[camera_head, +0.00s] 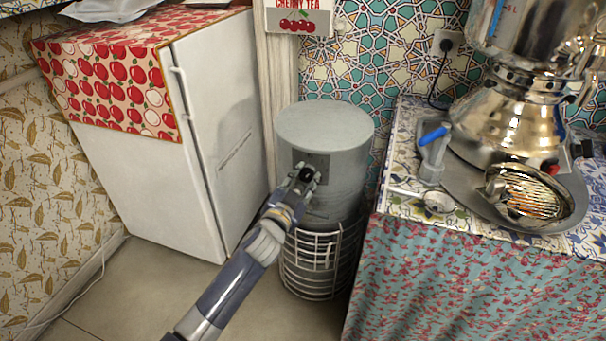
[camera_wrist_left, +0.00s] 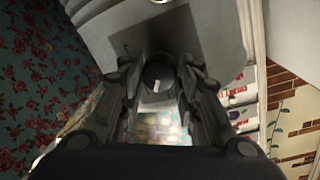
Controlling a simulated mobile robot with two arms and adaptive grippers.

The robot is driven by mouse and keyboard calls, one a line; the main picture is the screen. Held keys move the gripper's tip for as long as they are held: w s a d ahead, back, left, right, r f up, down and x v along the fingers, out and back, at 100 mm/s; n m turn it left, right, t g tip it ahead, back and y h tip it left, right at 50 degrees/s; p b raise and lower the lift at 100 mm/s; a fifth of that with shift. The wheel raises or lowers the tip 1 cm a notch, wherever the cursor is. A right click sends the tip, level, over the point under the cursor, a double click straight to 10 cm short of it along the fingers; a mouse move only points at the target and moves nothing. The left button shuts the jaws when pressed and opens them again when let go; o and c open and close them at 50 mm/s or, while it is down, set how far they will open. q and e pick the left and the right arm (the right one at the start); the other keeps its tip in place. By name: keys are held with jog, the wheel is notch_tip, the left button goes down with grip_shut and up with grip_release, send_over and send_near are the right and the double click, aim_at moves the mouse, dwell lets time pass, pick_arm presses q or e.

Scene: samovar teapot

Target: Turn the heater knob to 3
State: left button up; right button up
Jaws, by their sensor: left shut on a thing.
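The heater is a grey cylinder (camera_head: 335,135) with a wire cage (camera_head: 318,262) around its lower part, standing between the fridge and the table. My left gripper (camera_head: 304,180) is at the heater's front plate and is shut on the dark round heater knob (camera_head: 306,173). In the left wrist view the knob (camera_wrist_left: 157,72) sits between the two fingers, with a short pale mark on its face. I cannot read any numbers around the knob. The gripper hides part of the plate. My right gripper is not in view.
A cloth-covered table (camera_head: 470,290) on the right holds a samovar (camera_head: 510,115) and a metal tray (camera_head: 455,172). Bare floor lies in front of the heater.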

pick_arm(q)
jog(key=m+p, duration=0.1)
jog(key=m, duration=0.4)
jog(key=shift+d+p, duration=0.1)
jog(key=shift+p, duration=0.25)
jog(key=shift+m+y, duration=0.4)
jog(key=shift+m, duration=0.6)
jog(key=m, duration=0.2)
jog(key=shift+d+m+p, duration=0.1)
jog(key=shift+m+p, duration=0.2)
jog(key=shift+p, duration=0.05)
jog(key=m, duration=0.2)
jog(key=shift+m, duration=0.3)
jog(key=m, duration=0.2)
jog(key=shift+f+m+y, duration=0.1)
jog(key=shift+m+y, duration=0.2)
jog(key=m, duration=0.4)
jog(key=shift+s+f+p, duration=0.1)
jog(key=shift+p, duration=0.25)
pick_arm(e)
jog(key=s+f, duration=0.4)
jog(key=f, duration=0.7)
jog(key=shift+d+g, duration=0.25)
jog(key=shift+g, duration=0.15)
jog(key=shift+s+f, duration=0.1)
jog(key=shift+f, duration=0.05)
